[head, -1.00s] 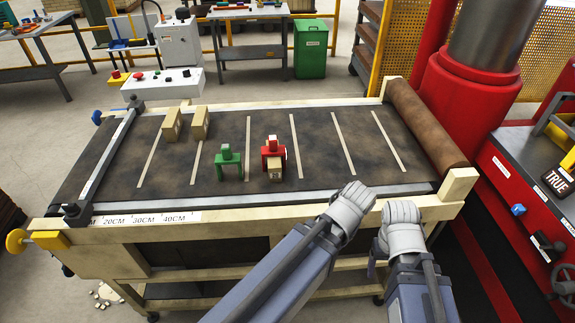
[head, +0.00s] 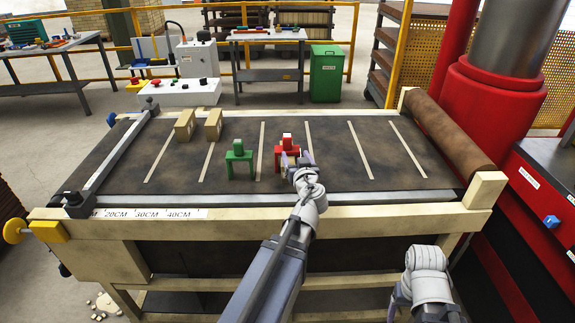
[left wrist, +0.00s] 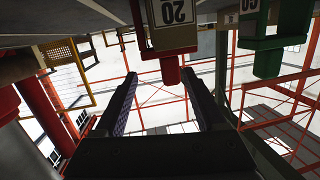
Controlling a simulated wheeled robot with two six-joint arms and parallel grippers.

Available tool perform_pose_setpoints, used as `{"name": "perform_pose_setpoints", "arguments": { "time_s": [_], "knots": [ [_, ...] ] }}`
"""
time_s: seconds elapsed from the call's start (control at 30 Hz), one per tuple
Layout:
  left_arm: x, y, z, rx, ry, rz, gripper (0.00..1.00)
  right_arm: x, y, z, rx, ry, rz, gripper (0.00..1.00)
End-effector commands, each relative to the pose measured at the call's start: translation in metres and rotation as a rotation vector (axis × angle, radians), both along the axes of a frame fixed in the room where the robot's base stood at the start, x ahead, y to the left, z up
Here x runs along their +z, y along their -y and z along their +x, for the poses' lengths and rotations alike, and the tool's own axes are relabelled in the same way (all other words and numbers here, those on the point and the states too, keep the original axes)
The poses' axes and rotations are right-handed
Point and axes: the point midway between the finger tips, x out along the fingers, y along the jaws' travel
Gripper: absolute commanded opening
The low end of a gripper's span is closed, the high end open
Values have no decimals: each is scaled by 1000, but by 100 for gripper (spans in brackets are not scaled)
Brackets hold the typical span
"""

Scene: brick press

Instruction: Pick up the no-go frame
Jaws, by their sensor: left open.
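The red frame (head: 287,148), which I take as the no-go frame, stands on the dark belt of the press table. Its knob (left wrist: 170,72) shows upside down in the left wrist view, between and just beyond my left fingertips. My left gripper (head: 297,160) is open in front of the frame and partly covers it; I see no grip.
A green frame (head: 239,158) stands just left of the red one. Two tan blocks (head: 185,125) (head: 213,124) lie farther back left. A pale wooden rail (head: 370,222) runs along the front edge. The belt to the right is clear.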

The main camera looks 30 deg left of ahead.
Motion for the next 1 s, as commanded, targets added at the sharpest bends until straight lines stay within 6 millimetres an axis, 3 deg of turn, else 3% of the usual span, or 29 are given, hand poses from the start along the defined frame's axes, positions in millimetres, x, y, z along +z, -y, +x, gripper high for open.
{"name": "perform_pose_setpoints", "arguments": {
  "time_s": [0.03,0.2,0.47,0.73,1.0],
  "knots": [
    [-7,-12,4,-17,49,16,72,-17,0,0,0,0,0,72],
    [0,-26,13,-87,135,37,72,-28,0,0,0,0,0,72],
    [3,-28,16,-116,156,37,72,-29,0,0,0,0,0,72],
    [2,-42,36,-113,156,38,72,-30,0,0,0,0,0,72],
    [1,-48,42,-114,154,38,72,-32,0,0,0,0,0,72]
  ]
}}
